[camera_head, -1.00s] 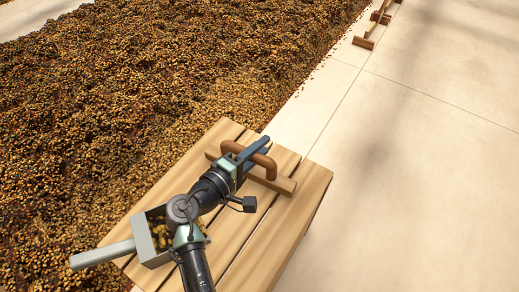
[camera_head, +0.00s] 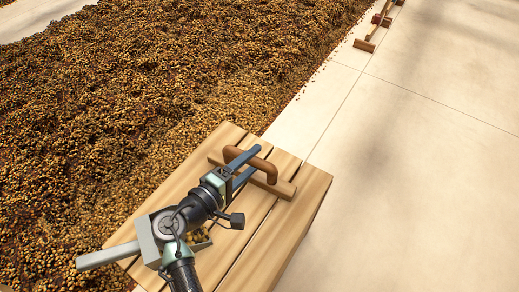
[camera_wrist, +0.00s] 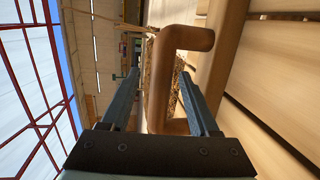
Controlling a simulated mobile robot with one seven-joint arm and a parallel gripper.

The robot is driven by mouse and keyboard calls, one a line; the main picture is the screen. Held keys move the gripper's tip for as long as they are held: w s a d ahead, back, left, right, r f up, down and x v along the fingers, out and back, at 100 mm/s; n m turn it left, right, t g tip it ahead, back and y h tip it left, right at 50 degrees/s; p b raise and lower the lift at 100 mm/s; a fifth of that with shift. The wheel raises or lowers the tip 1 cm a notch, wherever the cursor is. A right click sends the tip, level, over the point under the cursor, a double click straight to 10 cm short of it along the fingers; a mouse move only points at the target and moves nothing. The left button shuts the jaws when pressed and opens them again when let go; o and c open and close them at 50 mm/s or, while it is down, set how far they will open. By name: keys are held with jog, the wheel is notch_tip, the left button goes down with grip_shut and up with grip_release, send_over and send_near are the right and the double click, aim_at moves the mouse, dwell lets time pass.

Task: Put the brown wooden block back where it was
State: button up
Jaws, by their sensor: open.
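The brown wooden block (camera_head: 284,188) lies flat on the slatted wooden table (camera_head: 315,190), with a rounded brown handle (camera_head: 261,162) standing up from it. My gripper (camera_head: 250,165) is open at the handle. In the wrist view, the handle (camera_wrist: 160,90) rises between the two spread fingers of my gripper (camera_wrist: 160,95), and the block's base (camera_wrist: 222,50) runs along the right side. The fingers look apart from the handle; exact contact cannot be told.
A grey metal scoop (camera_head: 108,256) with beans in it sits at the table's near left, partly hidden by my arm. A large bean bed (camera_head: 130,110) spreads to the left. Wooden rakes (camera_head: 366,45) lie at the top. Pale floor (camera_head: 430,190) is clear on the right.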

jog(key=r+p+v, duration=0.1)
jog(key=p+v, duration=0.2)
jog(key=v, duration=0.6)
jog(key=w+r+m+t+y, duration=0.1)
jog(key=w+r+m+y, duration=0.15)
jog(key=w+r, duration=0.4)
jog(key=w+r+m+t+y, duration=0.1)
jog(key=w+r+m+y, duration=0.15)
jog(key=r, duration=0.65)
notch_tip(320, 180, up, 16)
jog(key=w+d+m+t+y, duration=0.2)
jog(key=m+t, duration=0.1)
jog(key=t, duration=0.1)
jog(key=s+d+r+t+y, duration=0.1)
jog(key=s+r+t, duration=0.2)
jog(key=s+r, duration=0.2)
jog(key=s+d+r+m+t+y, duration=0.1)
jog(key=s+r+t, duration=0.2)
jog(key=r, duration=0.9)
jog(key=s+d+r+m+t+y, duration=0.1)
jog(key=s+d+r+t, duration=0.1)
jog(key=s+r, duration=0.6)
jog(key=shift+s+r+t, duration=0.15)
jog(key=shift+r+t, duration=0.35)
jog(key=shift+t, duration=0.2)
notch_tip(320, 180, up, 43)
jog(key=p, duration=4.2)
jog(key=shift+p, duration=0.4)
